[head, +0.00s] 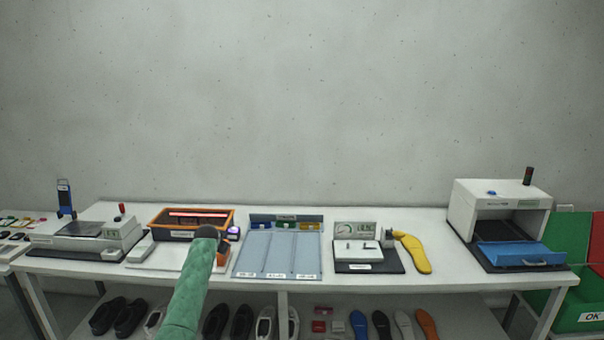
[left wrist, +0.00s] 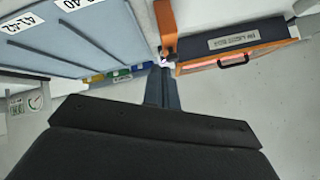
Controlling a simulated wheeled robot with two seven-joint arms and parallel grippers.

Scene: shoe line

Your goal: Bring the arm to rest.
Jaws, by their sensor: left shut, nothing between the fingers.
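My left arm (head: 190,290), in a green sleeve, reaches up from the bottom of the head view over the table's front edge. Its dark end is in front of the orange-framed box, and the fingers cannot be made out there. In the left wrist view my left gripper (left wrist: 162,72) is shut and empty, its fingertips near the gap between the blue-grey sorting board (left wrist: 85,35) and the orange-framed box (left wrist: 240,50). I cannot tell whether it touches either. My right gripper is in neither view.
On the white table (head: 350,283) stand a grey device (head: 90,238), the sorting board (head: 278,255), a small gauge unit (head: 357,250), a yellow insole (head: 414,252) and a white machine with a blue tray (head: 520,255). Shoes and insoles lie on the lower shelf. A green bin (head: 570,310) is at right.

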